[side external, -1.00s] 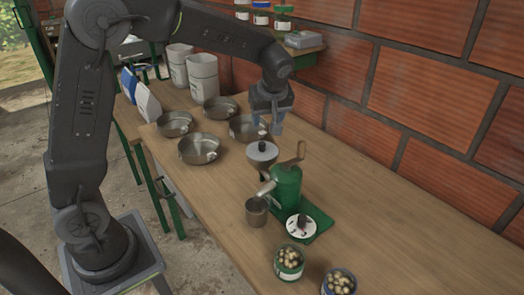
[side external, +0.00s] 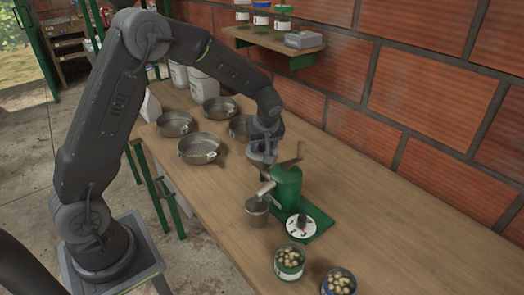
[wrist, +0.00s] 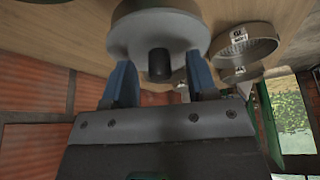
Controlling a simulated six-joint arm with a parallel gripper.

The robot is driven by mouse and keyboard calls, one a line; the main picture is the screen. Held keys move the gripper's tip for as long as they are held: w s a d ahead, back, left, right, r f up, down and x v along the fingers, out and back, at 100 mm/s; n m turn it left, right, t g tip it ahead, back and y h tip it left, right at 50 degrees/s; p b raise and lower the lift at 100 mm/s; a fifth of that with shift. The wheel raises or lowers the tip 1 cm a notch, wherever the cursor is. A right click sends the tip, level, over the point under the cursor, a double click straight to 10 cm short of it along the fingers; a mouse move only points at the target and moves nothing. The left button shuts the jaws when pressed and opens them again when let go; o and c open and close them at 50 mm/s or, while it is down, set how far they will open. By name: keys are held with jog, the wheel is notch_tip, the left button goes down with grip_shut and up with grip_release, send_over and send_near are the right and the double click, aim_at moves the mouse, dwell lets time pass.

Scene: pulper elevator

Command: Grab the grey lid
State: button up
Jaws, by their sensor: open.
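The grey lid (wrist: 160,32) is a round disc with a dark knob (wrist: 159,64) on it. In the wrist view it sits at the top centre, with the knob between my gripper's two blue fingers. My gripper (wrist: 160,78) is open, one finger on each side of the knob with gaps visible. In the side view my gripper (side external: 262,155) is low over the top of the green pulper (side external: 287,188), at the hopper. It hides most of the lid there. I cannot tell whether the fingers touch the lid's disc.
Several metal pans (side external: 199,149) stand left of the pulper. The crank handle (side external: 292,160) is close to my gripper's right. A metal cup (side external: 257,211) stands below the spout, and jars (side external: 289,262) stand in front. The table's right side is clear.

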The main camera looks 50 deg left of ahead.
grip_shut()
dwell(0.4)
jog(key=shift+r, duration=0.1)
